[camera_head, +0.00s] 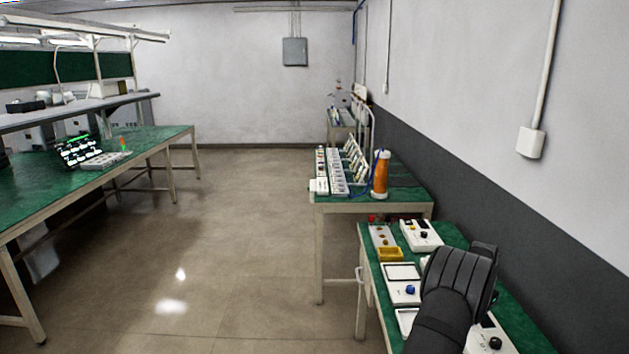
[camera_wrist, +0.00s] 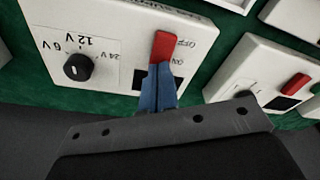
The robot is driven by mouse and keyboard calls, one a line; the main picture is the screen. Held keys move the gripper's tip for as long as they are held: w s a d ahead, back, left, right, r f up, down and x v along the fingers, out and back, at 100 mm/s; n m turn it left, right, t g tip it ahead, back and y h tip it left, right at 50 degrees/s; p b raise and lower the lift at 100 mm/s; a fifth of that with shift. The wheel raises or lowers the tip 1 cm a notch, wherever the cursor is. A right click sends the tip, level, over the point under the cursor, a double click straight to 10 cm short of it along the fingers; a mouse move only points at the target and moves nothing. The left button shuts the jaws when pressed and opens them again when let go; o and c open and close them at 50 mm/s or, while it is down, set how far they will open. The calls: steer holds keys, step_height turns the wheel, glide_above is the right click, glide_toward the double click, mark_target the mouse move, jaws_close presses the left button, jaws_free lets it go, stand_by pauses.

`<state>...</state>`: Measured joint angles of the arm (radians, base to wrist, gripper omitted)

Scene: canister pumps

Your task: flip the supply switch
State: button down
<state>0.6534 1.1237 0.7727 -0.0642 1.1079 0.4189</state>
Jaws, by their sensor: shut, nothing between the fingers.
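In the wrist view, a white supply box (camera_wrist: 115,40) has a black knob (camera_wrist: 78,67) on a dial marked 6V, 12V and 24V. To the knob's right is a red switch (camera_wrist: 165,47), with its red part beside the OFF mark and the ON mark nearer my gripper. My gripper (camera_wrist: 160,68) has blue fingers, shut and empty. Their tips are at the near end of the red switch; I cannot tell whether they touch it. In the head view, my dark arm (camera_head: 455,285) hides the gripper and this switch.
A second white box (camera_wrist: 240,72) with a red switch (camera_wrist: 295,85) stands close on the right. The head view shows a green bench (camera_head: 525,325) with several devices and a yellow tray (camera_head: 390,254). The wall (camera_head: 560,215) runs along its right side.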

steer(key=shift+f, duration=0.4)
steer(key=shift+r, duration=3.6)
steer(key=shift+f, duration=0.1)
steer(key=shift+f, duration=3.5)
